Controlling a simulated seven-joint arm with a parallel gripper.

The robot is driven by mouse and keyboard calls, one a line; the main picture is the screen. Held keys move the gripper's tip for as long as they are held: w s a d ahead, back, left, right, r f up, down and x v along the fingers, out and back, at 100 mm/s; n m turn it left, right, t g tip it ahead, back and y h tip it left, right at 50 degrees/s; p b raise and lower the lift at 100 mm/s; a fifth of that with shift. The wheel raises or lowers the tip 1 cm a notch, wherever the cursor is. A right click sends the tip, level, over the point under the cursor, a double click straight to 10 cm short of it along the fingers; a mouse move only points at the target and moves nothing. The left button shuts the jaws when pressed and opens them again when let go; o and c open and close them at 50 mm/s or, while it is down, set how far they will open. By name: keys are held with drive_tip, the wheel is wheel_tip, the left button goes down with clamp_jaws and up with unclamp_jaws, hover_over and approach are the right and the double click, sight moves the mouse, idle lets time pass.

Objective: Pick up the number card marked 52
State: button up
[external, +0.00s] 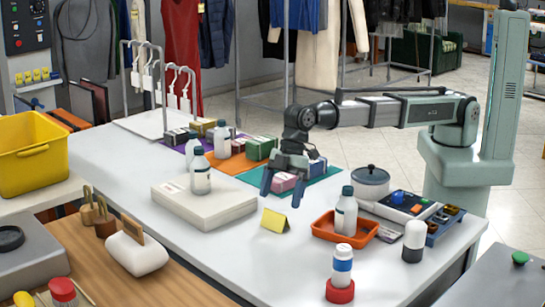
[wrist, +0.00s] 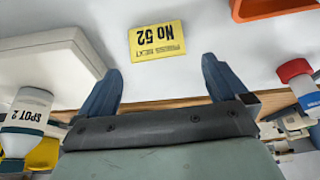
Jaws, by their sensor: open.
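The number card is yellow. In the wrist view the card (wrist: 157,40) reads "No 52" upside down, with a smaller printed line on it. In the external view the card (external: 275,221) stands tilted on the white table, between the flat white box and the orange tray. My gripper (external: 284,186) is above the table, behind the card in the external view. In the wrist view my gripper's two blue fingers (wrist: 160,78) are wide apart with nothing between them, and the card shows beyond their tips, apart from them.
A flat white box (external: 205,206) lies left of the card. An orange tray (external: 326,231) with a white bottle (external: 346,214) is on the right. A lidded pot (external: 370,184) stands behind the tray. A blue-and-white bottle on a red base (external: 341,272) is nearer the front. Bare table surrounds the card.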

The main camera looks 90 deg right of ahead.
sight(275, 212)
drive_tip(key=shift+x, duration=2.85)
drive_tip(key=shift+w, duration=0.1)
drive_tip(key=c, duration=0.9)
